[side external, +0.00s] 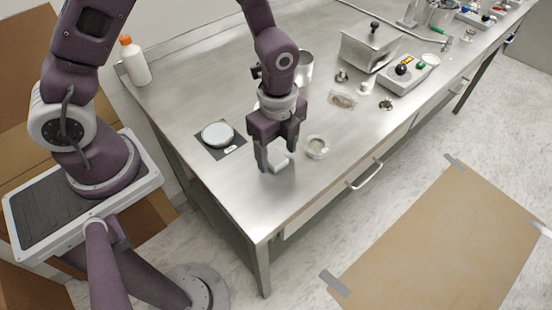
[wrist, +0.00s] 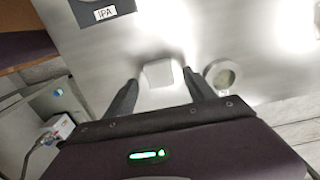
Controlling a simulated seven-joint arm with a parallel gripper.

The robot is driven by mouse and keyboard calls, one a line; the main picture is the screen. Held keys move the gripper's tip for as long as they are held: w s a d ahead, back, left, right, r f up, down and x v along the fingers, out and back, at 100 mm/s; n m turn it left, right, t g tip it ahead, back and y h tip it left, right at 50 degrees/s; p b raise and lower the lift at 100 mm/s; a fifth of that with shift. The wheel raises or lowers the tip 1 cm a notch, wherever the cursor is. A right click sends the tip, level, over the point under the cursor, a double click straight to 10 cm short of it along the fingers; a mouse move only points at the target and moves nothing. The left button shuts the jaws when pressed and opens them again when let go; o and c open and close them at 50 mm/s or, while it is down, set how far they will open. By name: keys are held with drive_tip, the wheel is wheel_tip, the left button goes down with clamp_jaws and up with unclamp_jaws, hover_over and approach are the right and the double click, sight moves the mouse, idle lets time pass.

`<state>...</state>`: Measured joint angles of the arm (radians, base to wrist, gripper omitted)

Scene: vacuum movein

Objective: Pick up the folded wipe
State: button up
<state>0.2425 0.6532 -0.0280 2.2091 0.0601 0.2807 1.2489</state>
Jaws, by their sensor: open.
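The folded wipe (wrist: 158,72) is a small white square lying on the steel bench, between my two fingertips in the wrist view. In the side external view the wipe (side external: 279,163) shows partly, a pale patch between the fingers. My gripper (side external: 277,158) is open and points down at it near the bench's front left. In the wrist view my gripper (wrist: 160,82) has one finger to each side of the wipe, with gaps and no visible contact. I cannot tell the exact height of the fingertips above the bench.
A small round dish (side external: 317,147) stands close to the right finger. A dark mat with a round pale dish (side external: 217,134) lies to the left. A metal cup (side external: 304,68), a steel box (side external: 369,47) and a control box (side external: 407,72) stand farther back. The bench's front edge is close.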

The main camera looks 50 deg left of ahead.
sight(277, 159)
drive_tip(key=shift+f, duration=0.6)
clamp_jaws()
wheel_tip(277, 159, up, 10)
